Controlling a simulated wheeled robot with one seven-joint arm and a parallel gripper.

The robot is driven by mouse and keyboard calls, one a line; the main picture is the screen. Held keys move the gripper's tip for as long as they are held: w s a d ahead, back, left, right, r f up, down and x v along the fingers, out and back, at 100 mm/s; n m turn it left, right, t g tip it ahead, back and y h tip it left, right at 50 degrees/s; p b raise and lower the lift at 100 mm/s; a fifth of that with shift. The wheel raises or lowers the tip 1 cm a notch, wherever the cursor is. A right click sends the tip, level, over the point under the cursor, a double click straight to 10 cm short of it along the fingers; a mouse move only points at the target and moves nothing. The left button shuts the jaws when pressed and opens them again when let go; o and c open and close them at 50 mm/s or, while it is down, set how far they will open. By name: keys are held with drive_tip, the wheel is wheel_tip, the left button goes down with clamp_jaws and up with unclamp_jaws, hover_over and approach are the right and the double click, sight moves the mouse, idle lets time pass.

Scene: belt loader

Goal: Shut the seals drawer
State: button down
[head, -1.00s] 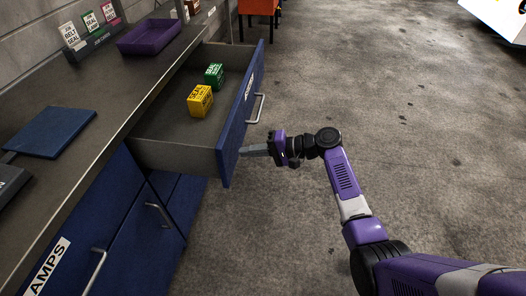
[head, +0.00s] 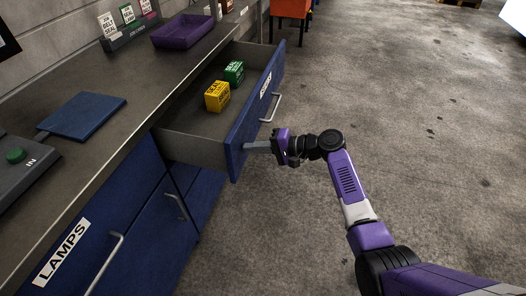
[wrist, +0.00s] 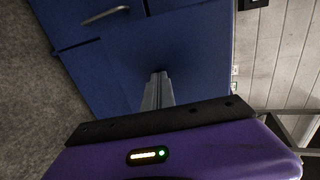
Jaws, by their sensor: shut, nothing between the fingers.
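The open drawer (head: 188,149) sticks out from under the counter, its blue front (head: 245,130) toward the floor side. Its label is at too steep an angle to read surely. A metal handle (head: 276,108) is on the front. A yellow box (head: 217,96) and a green box (head: 234,72) stand inside. My gripper (head: 247,147) is shut and empty, its fingertips at the near end of the drawer front, below and beside the handle. In the wrist view the shut fingers (wrist: 158,82) point at a blue face; whether they touch it I cannot tell.
The counter (head: 105,135) holds a purple tray (head: 183,31), a blue plate (head: 82,116) and a box with a green button (head: 15,156). The LAMPS drawer (head: 75,255) below is shut. An orange stool (head: 290,10) stands behind. The floor at right is clear.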

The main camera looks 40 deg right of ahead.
drive_tip(key=w+a+b, duration=0.3)
drive_tip(key=w+a, duration=0.2)
drive_tip(key=w, duration=0.1)
drive_tip(key=w+a+b, duration=0.4)
drive_tip(key=w, duration=0.2)
drive_tip(key=w+a+b, duration=0.4)
drive_tip(key=w+a, duration=0.1)
drive_tip(key=w, duration=0.1)
drive_tip(key=shift+w+a+f, duration=0.2)
drive_tip(key=shift+w+a, duration=0.15)
drive_tip(key=shift+w, duration=0.05)
drive_tip(key=shift+w+a+r+b, duration=0.1)
drive_tip(key=shift+w+a+b, duration=0.2)
drive_tip(key=shift+w+b, duration=0.15)
drive_tip(key=shift+a+r, duration=0.1)
drive_tip(key=shift+r, duration=0.1)
drive_tip(key=shift+w+a, duration=0.1)
